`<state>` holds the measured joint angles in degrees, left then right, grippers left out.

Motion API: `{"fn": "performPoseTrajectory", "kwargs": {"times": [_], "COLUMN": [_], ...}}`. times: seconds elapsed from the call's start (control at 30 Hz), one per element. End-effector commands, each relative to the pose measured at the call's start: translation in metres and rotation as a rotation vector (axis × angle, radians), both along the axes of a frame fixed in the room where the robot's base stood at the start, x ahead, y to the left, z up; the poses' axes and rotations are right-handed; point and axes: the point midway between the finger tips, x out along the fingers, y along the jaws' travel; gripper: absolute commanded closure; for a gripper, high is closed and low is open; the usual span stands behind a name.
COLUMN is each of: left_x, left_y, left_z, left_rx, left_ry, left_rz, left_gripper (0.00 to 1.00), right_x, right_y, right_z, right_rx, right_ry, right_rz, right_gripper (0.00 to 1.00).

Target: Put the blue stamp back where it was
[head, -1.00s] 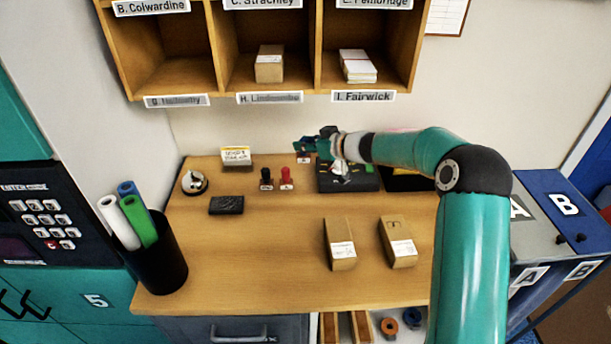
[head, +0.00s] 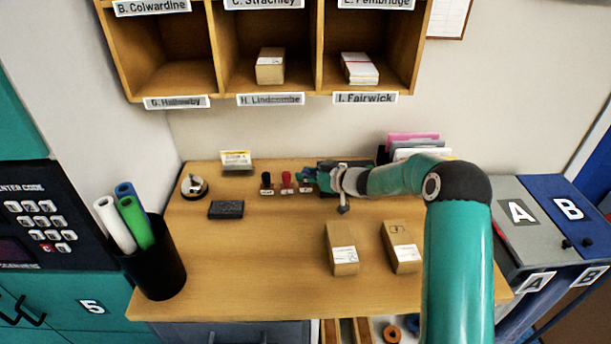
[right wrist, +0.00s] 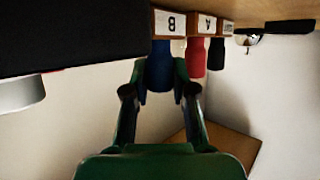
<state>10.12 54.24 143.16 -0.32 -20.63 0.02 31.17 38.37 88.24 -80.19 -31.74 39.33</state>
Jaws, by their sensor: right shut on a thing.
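My right gripper (head: 310,176) is shut on the blue stamp (head: 305,180), holding it upright at the right end of a row. In the right wrist view, the blue handle (right wrist: 160,68) sits between my gripper's fingers (right wrist: 160,90), under a block marked B. The red stamp (head: 286,182) stands just left of it, with the black stamp (head: 266,182) further left. The blue stamp's label lines up with theirs. I cannot tell whether its base touches the table. My left gripper is not in view.
A dark block (head: 226,209), a bell (head: 194,187) and a small sign (head: 236,160) are at the left of the table (head: 270,270). Two cartons (head: 342,250) (head: 402,247) stand in front. Upright folders (head: 412,142) stand behind my arm.

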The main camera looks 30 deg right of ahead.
Motion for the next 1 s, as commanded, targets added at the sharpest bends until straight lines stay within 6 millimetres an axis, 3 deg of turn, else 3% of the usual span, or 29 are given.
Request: {"fn": "performPoseTrajectory", "kwargs": {"times": [0.1, 0.13, 0.3, 0.67, 0.87, 1.0], "left_x": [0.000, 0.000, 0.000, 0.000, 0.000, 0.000], "left_y": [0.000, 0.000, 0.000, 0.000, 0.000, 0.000], "left_z": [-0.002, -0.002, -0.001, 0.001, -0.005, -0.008], "left_rx": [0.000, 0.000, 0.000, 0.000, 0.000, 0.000], "left_ry": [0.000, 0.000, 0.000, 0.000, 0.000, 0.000], "left_rz": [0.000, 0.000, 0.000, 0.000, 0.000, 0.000], "left_gripper": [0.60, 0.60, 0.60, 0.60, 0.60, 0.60], "right_x": [0.000, 0.000, 0.000, -0.001, -0.024, -0.050], "right_y": [0.000, 0.000, 0.000, -0.001, -0.007, -0.013], "right_z": [-0.003, -0.003, -0.003, 0.002, 0.010, 0.021], "right_rx": [0.000, 0.000, 0.000, 0.000, -0.001, -0.001], "right_ry": [0.000, 0.000, 0.000, 0.000, -0.001, 0.000], "right_rz": [0.000, 0.000, 0.000, -0.001, -0.003, -0.004], "right_gripper": [0.97, 0.73, 0.50, 0.50, 0.50, 0.50]}}
